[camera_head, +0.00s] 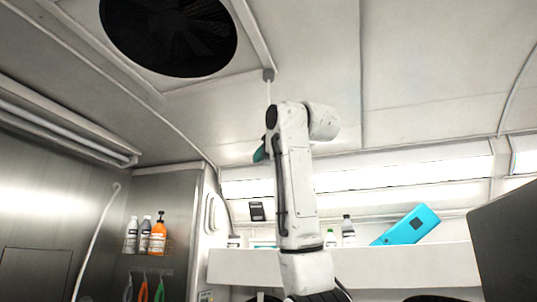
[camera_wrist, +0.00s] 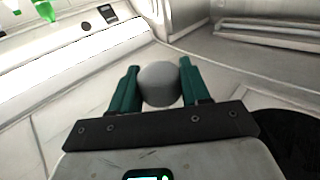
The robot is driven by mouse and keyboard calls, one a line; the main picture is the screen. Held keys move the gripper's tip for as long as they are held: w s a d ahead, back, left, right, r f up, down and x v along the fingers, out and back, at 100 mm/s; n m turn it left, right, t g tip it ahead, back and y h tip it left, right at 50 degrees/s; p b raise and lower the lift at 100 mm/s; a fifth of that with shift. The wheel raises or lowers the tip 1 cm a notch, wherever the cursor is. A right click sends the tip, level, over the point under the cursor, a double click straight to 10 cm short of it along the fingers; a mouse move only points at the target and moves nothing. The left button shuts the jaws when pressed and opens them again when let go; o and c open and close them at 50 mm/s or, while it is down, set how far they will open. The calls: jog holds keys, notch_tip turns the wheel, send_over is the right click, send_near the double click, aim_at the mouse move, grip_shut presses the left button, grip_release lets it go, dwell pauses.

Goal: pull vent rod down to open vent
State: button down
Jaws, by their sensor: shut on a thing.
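The ceiling vent (camera_head: 168,38) is a round black fan opening in a pale square frame, at the upper left of the head view. The thin vent rod (camera_head: 268,88) hangs from a small grey bracket at the frame's corner and passes out of sight behind my arm. My gripper (camera_wrist: 159,68) has teal fingers, shut on the rod's grey rounded knob (camera_wrist: 158,86) in the wrist view. In the head view only a bit of a teal finger shows left of my arm; the knob and the grip are hidden there.
A shelf (camera_head: 370,268) along the back wall holds bottles and a tilted blue box (camera_head: 408,228). A rack at left holds several bottles, one an orange bottle (camera_head: 158,236). A dark panel (camera_head: 507,250) stands at the right edge. The ceiling area right of my arm is clear.

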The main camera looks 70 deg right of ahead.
jog(key=shift+f, duration=0.4)
jog(key=c, duration=0.6)
grip_release()
jog(key=b+v, duration=0.4)
jog(key=v, duration=0.6)
jog(key=shift+s+a, duration=0.25)
jog(key=shift+a, duration=0.1)
